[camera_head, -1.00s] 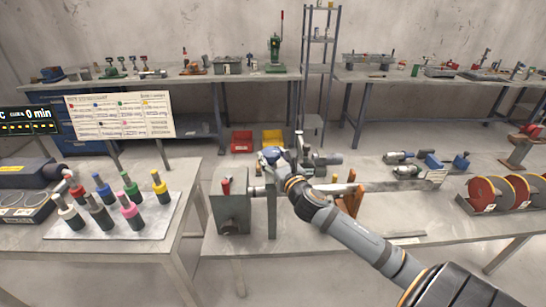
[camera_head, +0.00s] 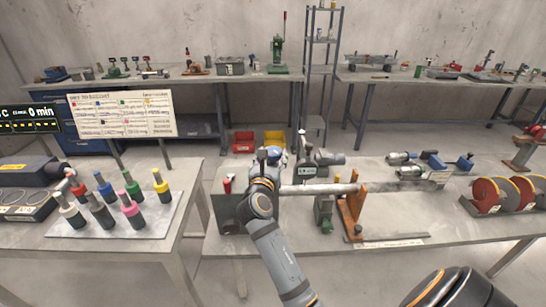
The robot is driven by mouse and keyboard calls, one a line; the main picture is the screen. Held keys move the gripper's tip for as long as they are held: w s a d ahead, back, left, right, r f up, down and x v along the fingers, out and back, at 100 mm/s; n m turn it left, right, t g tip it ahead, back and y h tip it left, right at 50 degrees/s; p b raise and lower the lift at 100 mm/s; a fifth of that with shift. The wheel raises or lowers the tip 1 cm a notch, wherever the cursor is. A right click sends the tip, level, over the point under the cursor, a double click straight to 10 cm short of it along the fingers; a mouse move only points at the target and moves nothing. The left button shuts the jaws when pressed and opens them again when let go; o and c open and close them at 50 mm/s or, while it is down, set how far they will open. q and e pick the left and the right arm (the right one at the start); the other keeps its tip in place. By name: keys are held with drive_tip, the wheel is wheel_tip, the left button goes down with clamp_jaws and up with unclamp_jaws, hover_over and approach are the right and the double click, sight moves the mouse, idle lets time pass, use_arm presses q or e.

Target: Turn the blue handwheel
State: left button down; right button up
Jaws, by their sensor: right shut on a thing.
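The blue handwheel (camera_head: 278,153) is on the near bench, above the grey machine block (camera_head: 229,206) at its left end. It is small in the head view and partly covered by my gripper. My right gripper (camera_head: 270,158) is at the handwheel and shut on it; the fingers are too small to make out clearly. My right arm comes up from the bottom middle and hides part of the machine's front. My left gripper is not in view.
A long bar (camera_head: 320,188) runs right from the machine past an orange stand (camera_head: 352,208). The left table holds several colour-topped tools (camera_head: 104,188). The bench front right of the arm is mostly clear.

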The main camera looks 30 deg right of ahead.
sight(272, 153)
drive_tip(key=shift+m+g+h, duration=0.5)
drive_tip(key=shift+g, duration=0.1)
drive_tip(key=o, duration=1.2)
drive_tip(key=shift+c, duration=0.2)
wheel_tip(272, 153, up, 10)
drive_tip(key=shift+r, duration=0.1)
